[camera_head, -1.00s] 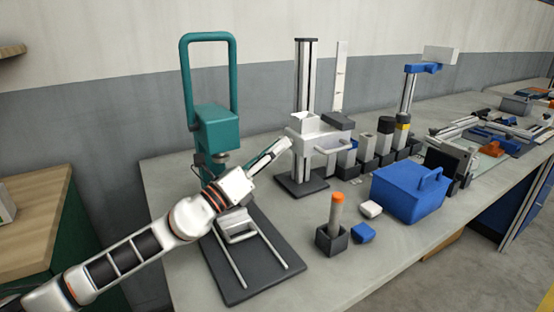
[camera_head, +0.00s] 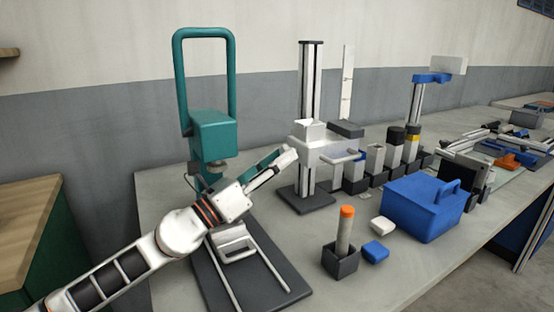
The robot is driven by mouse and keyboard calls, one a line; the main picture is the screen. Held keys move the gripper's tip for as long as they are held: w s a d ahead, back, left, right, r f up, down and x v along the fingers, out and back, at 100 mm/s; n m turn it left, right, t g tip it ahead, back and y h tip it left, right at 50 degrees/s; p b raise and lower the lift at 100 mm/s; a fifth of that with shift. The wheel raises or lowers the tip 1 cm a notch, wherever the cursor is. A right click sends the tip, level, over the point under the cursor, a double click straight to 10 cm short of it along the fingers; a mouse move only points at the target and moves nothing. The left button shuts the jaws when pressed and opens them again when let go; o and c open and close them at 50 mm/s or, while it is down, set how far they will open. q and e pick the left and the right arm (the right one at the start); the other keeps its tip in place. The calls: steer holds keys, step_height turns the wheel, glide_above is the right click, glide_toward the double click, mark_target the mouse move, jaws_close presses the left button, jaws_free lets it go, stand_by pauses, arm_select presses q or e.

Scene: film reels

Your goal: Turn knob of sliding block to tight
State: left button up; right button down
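The sliding block (camera_head: 322,151) is a pale grey block on a tall vertical column (camera_head: 312,85) with a dark base (camera_head: 306,199). A light bar-shaped handle (camera_head: 346,158) sticks out from the block's front right; I cannot tell whether it is the knob. My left gripper (camera_head: 287,157) reaches up from the lower left. Its fingertips overlap the block's lower left edge in the picture; contact is unclear. Its finger gap is too small to judge, and nothing held shows. The block's left underside is partly hidden by the gripper. My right gripper is not in view.
A teal press (camera_head: 213,135) with a dark base plate (camera_head: 262,258) stands behind and below my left arm. In front are an orange-topped cylinder (camera_head: 345,228) in a dark holder and a blue box (camera_head: 422,212). Several dark-based blocks line the right side.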

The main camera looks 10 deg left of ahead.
arm_select(q)
steer(key=shift+s+a, duration=0.1)
stand_by(0.3)
steer(key=s+a, duration=0.9)
steer(key=shift+f, duration=0.15)
steer(key=shift+a, duration=0.1)
